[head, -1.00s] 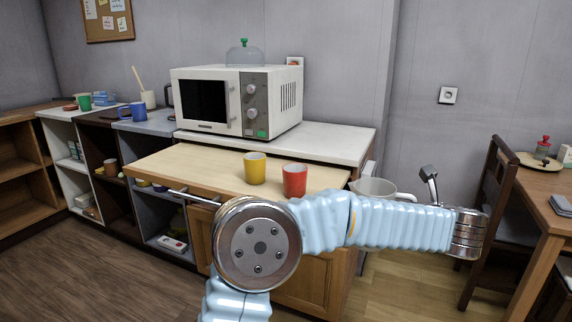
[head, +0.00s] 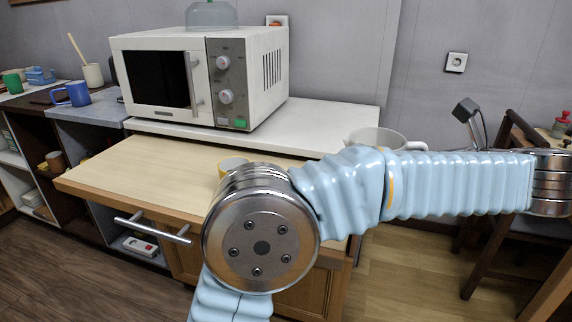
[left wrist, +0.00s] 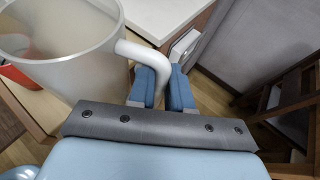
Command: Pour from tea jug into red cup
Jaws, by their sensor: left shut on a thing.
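The tea jug (head: 376,136) is a pale, translucent jug, held upright or nearly so by the right end of the counter in the head view, its lower part hidden behind my left arm. In the left wrist view the jug (left wrist: 75,62) fills the upper left, and my left gripper (left wrist: 163,78) is shut on its white handle (left wrist: 145,52). I cannot make out its contents. A bit of the red cup (left wrist: 18,78) shows at the left edge, beside the jug. The red cup is hidden by my arm in the head view. My right gripper is not in view.
A yellow cup (head: 231,165) stands on the wooden counter (head: 140,172), partly covered by my arm. A microwave (head: 200,80) stands behind on a white top. A chair (head: 505,200) stands at right. The counter's left part is clear.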

